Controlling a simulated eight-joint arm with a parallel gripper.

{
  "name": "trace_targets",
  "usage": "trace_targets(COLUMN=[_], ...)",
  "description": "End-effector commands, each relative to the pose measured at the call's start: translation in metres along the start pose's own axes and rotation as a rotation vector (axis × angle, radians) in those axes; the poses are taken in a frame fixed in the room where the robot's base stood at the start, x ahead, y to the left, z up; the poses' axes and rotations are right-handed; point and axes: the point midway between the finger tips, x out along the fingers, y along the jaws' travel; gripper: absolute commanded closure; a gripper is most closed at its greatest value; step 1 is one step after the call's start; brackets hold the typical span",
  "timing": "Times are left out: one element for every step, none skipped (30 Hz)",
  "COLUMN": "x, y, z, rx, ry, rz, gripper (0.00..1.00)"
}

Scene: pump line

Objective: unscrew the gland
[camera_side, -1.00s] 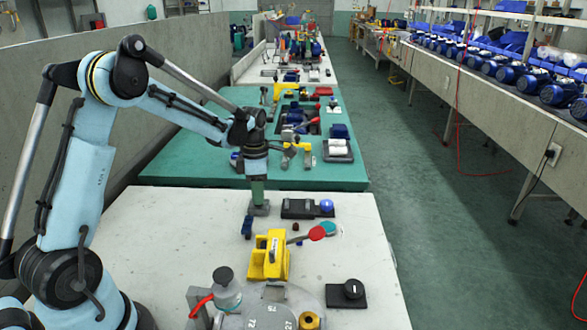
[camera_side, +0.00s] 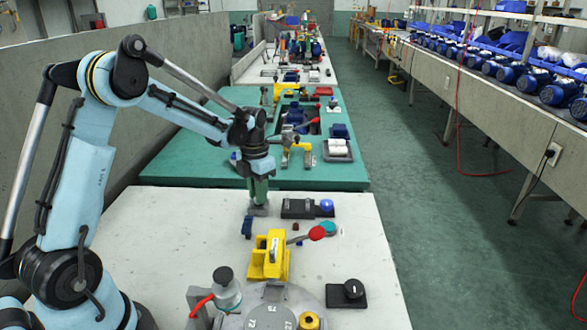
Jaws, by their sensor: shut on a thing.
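My gripper (camera_side: 258,199) points straight down over the back of the near pale table. Its green fingers are shut on the gland, a small piece at a grey fitting (camera_side: 259,210) that stands on the table. The fingers and the small size hide most of the gland, so its thread and how far it sits in the fitting cannot be told.
Right of the gripper is a dark box (camera_side: 299,208) with a blue dome (camera_side: 327,205). Nearer are a yellow fixture (camera_side: 268,257), a red-knobbed lever (camera_side: 317,233) and a black knob box (camera_side: 346,293).

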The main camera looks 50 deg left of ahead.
Motion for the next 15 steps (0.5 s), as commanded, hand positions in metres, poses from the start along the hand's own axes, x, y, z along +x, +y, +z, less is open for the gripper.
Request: trace_targets(x=[0.0000,0.0000,0.0000,0.0000,0.0000,0.0000,0.0000,0.0000,0.0000,0.0000,0.0000,-0.0001,-0.0004,-0.0011,-0.0027], y=[0.0000,0.0000,0.0000,0.0000,0.0000,0.0000,0.0000,0.0000,0.0000,0.0000,0.0000,0.0000,0.0000,0.0000,0.0000], z=[0.0000,0.0000,0.0000,0.0000,0.0000,0.0000,0.0000,0.0000,0.0000,0.0000,0.0000,0.0000,0.0000,0.0000,0.0000], rx=[0.000,0.000,0.001,0.001,0.001,0.002,0.002,0.002,0.002,0.002,0.002,0.003,0.003,0.003,0.003], ry=[0.000,0.000,0.000,0.000,0.000,0.000,0.000,0.000,0.000,0.000,0.000,0.000,0.000,0.000,0.000], rz=[0.000,0.000,0.000,0.000,0.000,0.000,0.000,0.000,0.000,0.000,0.000,0.000,0.000,0.000,0.000], gripper=[1.00,1.00,0.72,0.68,0.63,0.63,0.63,0.63,0.63,0.63,0.63,0.63,0.63,0.63,0.63])
